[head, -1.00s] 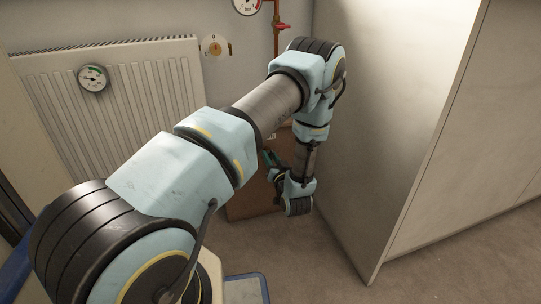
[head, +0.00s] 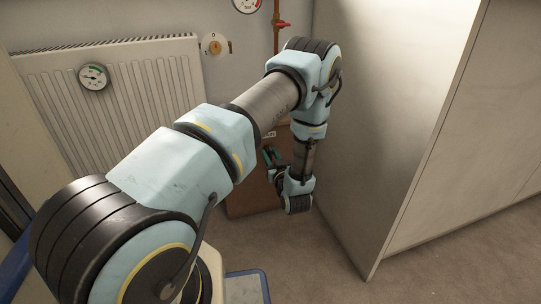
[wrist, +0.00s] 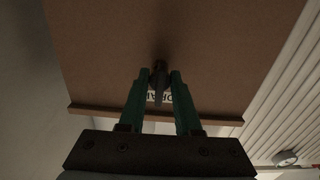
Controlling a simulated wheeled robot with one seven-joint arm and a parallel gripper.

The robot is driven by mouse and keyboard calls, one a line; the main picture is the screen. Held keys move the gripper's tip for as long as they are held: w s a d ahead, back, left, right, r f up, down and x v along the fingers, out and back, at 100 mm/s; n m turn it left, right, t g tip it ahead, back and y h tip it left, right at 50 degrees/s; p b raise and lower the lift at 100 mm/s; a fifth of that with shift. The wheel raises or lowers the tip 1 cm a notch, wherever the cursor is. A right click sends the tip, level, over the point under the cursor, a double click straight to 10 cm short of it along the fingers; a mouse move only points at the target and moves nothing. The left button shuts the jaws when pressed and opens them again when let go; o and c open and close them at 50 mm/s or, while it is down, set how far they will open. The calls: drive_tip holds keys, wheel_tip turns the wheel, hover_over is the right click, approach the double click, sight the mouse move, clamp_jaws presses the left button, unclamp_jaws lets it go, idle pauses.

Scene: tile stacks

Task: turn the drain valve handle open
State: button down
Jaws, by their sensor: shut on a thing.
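The drain valve handle (wrist: 159,92) shows in the wrist view as a dark narrow lever on a brown panel (wrist: 100,50), which also shows in the head view (head: 245,206). My gripper (wrist: 161,73) has two green fingers, one on each side of the handle, and is shut on it. Behind the fingers is a white label (wrist: 152,97) with upside-down letters, partly hidden. In the head view my gripper (head: 268,157) is small and dark beside my wrist, and the handle is hidden there. I cannot tell the handle's exact angle.
A large pale cabinet (head: 370,120) stands close to the right of my arm. A white radiator (head: 150,80) with a round gauge (head: 93,77) is at the left. A pipe with a red valve (head: 284,25) runs up the wall behind.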

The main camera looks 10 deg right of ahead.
drive_tip(key=c, duration=0.9)
unclamp_jaws()
drive_tip(key=shift+c, duration=0.2)
drive_tip(key=shift+s, duration=0.1)
drive_tip(key=s+d+p, duration=0.1)
drive_tip(key=s+p, duration=0.1)
drive_tip(key=s, duration=0.8)
drive_tip(key=shift+s+d+p, duration=0.2)
drive_tip(key=shift+s+p, duration=0.1)
drive_tip(key=shift+p, duration=0.1)
